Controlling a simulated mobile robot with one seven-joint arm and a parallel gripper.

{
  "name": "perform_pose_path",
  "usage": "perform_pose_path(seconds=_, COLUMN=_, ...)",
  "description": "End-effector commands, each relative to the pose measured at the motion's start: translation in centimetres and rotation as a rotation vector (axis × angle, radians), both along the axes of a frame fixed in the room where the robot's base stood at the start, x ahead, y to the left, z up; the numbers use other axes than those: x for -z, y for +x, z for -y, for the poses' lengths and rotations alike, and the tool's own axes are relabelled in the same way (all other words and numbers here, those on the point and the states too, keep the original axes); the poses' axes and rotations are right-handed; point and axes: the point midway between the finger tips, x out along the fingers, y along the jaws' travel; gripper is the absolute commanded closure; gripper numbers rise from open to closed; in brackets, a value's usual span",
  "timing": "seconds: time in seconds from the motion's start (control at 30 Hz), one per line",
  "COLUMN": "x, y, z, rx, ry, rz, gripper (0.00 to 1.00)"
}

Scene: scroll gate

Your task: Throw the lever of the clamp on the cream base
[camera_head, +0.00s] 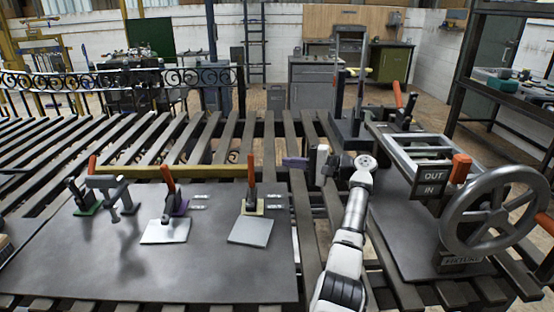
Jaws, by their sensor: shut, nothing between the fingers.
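The clamp on the cream base (257,208) stands at the right part of the dark metal sheet. Its orange-red lever (251,170) points almost straight up. A light grey plate (250,232) lies in front of it, by the clamp's foot.
A clamp on a purple base (180,208) and one on a green base (86,209) stand to the left, levers up. A grey C-clamp (108,184) is between them. A handwheel (492,212) and OUT/IN sign (431,183) stand right. The sheet's front (150,275) is clear.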

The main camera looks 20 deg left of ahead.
Motion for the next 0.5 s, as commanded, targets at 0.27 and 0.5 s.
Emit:
perform_pose_path(seconds=0.27, x=-0.1, y=0.2, z=-4.9, rx=-0.003, ry=0.001, rz=-0.003, gripper=1.0)
perform_pose_path(seconds=0.5, x=0.1, y=0.5, z=-10.1, rx=-0.001, ry=0.001, rz=-0.003, gripper=1.0)
